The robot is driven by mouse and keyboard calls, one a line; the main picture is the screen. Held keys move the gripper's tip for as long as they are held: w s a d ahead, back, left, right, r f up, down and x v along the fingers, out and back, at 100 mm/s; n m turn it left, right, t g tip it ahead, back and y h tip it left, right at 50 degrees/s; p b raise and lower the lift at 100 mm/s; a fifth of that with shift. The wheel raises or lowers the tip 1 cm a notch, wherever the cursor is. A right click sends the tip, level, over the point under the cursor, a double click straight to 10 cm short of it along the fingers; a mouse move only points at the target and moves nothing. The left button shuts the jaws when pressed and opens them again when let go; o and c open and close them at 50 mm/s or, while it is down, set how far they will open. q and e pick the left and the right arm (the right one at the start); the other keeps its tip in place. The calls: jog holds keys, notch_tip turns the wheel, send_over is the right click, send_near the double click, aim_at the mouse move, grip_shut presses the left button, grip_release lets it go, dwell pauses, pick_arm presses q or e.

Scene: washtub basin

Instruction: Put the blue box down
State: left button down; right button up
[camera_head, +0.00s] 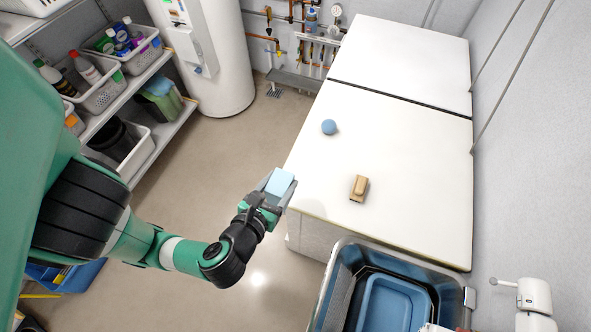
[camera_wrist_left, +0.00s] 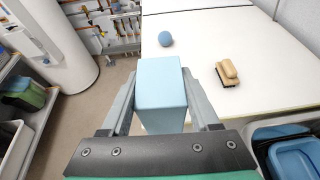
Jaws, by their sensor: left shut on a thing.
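The light blue box (camera_head: 280,182) is held in my left gripper (camera_head: 277,187), near the left edge of the white worktop (camera_head: 410,215). In the left wrist view the box (camera_wrist_left: 161,92) sits between the two grey fingers of the left gripper (camera_wrist_left: 163,100), which are shut on it. The worktop (camera_wrist_left: 195,75) lies beyond and to the right of the box there. I cannot tell how high the box is above the worktop's level. My right gripper does not show in either view.
A blue ball (camera_head: 329,127) and a wooden brush (camera_head: 359,188) lie on the worktop, with clear room around them. A metal basin (camera_head: 340,262) holding a blue tub (camera_head: 395,303) stands at the near end. Shelves with baskets (camera_head: 100,92) are at left.

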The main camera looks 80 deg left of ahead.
aim_at(271, 189)
pick_arm(q)
jog(key=p+v, duration=0.1)
jog(key=v, duration=0.1)
jog(key=shift+s+d+r, duration=0.15)
jog(key=shift+s+r, duration=0.15)
jog(key=shift+r, duration=0.05)
jog(key=shift+s+d+r, duration=0.2)
jog(key=shift+s+d, duration=0.15)
jog(key=shift+s, duration=0.25)
